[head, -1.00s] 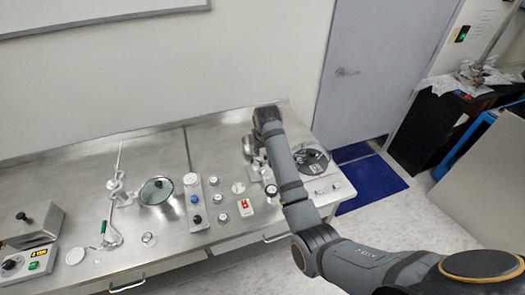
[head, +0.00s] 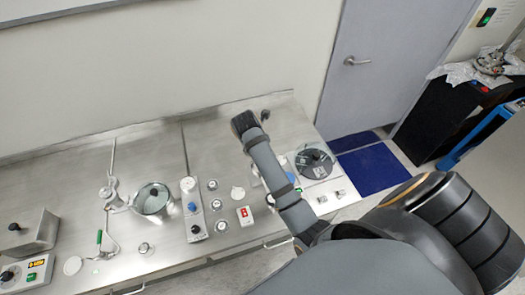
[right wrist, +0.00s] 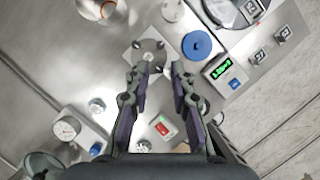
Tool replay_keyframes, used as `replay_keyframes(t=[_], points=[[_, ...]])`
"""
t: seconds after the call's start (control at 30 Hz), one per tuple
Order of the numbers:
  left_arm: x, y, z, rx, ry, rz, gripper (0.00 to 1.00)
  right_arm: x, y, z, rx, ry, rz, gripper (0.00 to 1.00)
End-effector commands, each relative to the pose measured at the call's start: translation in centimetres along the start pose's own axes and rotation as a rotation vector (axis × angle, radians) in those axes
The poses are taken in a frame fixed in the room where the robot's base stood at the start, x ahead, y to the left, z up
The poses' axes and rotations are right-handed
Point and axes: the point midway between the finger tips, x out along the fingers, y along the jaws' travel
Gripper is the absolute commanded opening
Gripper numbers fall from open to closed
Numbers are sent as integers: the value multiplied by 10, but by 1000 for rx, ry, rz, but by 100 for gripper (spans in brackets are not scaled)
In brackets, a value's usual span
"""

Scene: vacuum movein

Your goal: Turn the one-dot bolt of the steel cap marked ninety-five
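My left gripper is not in view.
A blue disc (right wrist: 197,45) and a green-lit display (right wrist: 222,68) are right of the plate. A glass-lidded pot (head: 152,199) stands left. Bench space behind is clear.

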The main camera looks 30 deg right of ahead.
Motion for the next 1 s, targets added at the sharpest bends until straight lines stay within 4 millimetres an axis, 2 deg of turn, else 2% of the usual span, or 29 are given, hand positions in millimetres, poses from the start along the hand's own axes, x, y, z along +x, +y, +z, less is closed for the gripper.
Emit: replay_keyframes(t=[0.17, 0.4, 0.5, 0.63, 0.87, 0.9, 1.0], points=[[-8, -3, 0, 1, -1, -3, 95, 27, -2, 1, 0, 2, -6, 23], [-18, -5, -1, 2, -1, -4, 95, 77, -1, 0, 2, 2, -4, 23], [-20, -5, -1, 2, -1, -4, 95, 91, 0, 0, 2, 2, -2, 23], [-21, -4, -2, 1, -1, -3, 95, 100, 0, 0, 3, 2, 0, 23], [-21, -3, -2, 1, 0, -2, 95, 102, 0, 0, 3, 1, 1, 23], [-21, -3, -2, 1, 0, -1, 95, 102, 0, 0, 3, 1, 1, 22], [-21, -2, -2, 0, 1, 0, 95, 102, 0, 0, 3, 1, 1, 8]])
